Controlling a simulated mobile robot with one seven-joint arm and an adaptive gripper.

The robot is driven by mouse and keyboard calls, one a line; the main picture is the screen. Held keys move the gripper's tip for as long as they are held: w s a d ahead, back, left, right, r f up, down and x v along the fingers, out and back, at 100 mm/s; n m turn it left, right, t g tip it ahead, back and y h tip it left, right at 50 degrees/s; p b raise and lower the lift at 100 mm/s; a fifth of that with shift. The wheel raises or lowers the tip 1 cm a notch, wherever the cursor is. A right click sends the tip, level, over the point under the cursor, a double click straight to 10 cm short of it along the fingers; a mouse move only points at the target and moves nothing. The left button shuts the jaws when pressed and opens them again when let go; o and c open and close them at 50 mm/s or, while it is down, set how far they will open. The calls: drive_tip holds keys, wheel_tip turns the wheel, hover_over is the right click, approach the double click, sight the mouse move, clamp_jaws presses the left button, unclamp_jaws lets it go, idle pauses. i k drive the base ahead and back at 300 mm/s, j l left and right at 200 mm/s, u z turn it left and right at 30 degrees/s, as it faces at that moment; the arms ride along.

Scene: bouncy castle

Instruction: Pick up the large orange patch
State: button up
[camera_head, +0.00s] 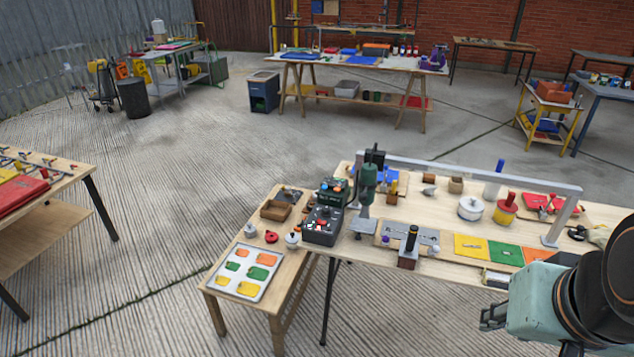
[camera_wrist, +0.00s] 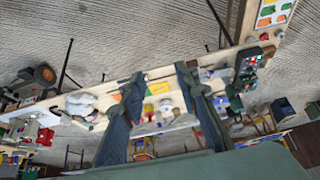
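The large orange patch (camera_head: 266,259) lies flat in a white tray (camera_head: 215,284) on the low wooden side table. It is at the tray's back right corner, with a smaller orange patch (camera_head: 242,252) to its left. Large and small green patches and yellow patches lie in front of them. The tray shows in part at the top right of the wrist view (camera_wrist: 257,28). My gripper (camera_wrist: 158,76) is open, with nothing visible held between its fingers. In the head view, it is at the lower right, well away from the tray.
A black control box (camera_head: 322,226) is on the main workbench. Yellow, green and orange sheets (camera_head: 537,254) lie along its front edge. A grey raised rail (camera_head: 480,171) spans the bench.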

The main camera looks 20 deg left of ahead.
sight(263, 259)
drive_tip(key=u, duration=1.5)
